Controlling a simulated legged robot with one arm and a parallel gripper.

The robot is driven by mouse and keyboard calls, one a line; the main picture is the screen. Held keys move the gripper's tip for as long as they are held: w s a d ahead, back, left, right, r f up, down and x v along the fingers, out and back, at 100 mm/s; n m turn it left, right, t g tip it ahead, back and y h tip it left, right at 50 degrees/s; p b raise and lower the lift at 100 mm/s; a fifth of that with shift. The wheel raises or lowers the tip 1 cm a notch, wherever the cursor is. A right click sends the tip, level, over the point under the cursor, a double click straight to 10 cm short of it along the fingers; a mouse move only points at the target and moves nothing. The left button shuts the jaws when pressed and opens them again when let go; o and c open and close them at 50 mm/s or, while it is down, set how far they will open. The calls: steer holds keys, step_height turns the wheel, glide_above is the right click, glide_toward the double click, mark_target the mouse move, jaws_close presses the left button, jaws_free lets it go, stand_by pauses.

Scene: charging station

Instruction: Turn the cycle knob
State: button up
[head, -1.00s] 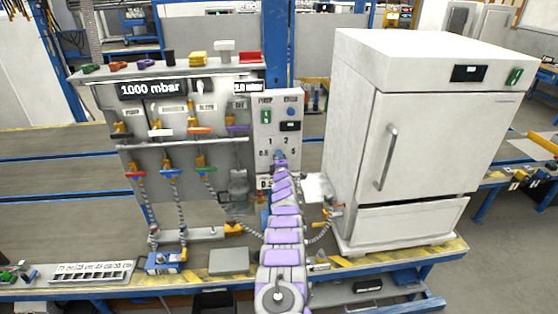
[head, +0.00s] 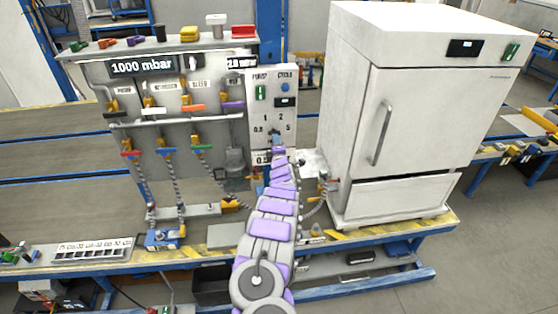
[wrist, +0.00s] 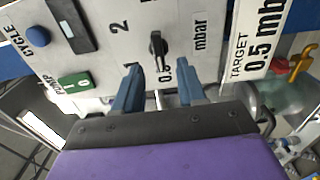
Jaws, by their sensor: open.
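The control panel (head: 259,108) is white, upright, with PUMP and CYCLE labels. In the wrist view, a black knob (wrist: 157,46) sits on this panel (wrist: 110,55) among number marks, including 2 and 0.5. A round blue button (wrist: 37,37) sits beside the CYCLE label, and it shows in the head view (head: 285,87). My gripper (wrist: 158,82) is open. In the head view my gripper (head: 277,140) covers the knob.
A green switch (wrist: 75,85) is near the left finger. A TARGET 0.5 mbar sign (wrist: 258,40) is on the right. Valves with coloured handles (head: 165,152) stand left of the panel. A large white cabinet (head: 415,110) stands close on the right.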

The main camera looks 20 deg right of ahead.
steer(key=p+v, duration=0.4)
steer(key=v, duration=0.6)
steer(key=shift+s+a, duration=0.15)
steer(key=shift+s, duration=0.1)
steer(key=shift+f, duration=0.1)
stand_by(0.4)
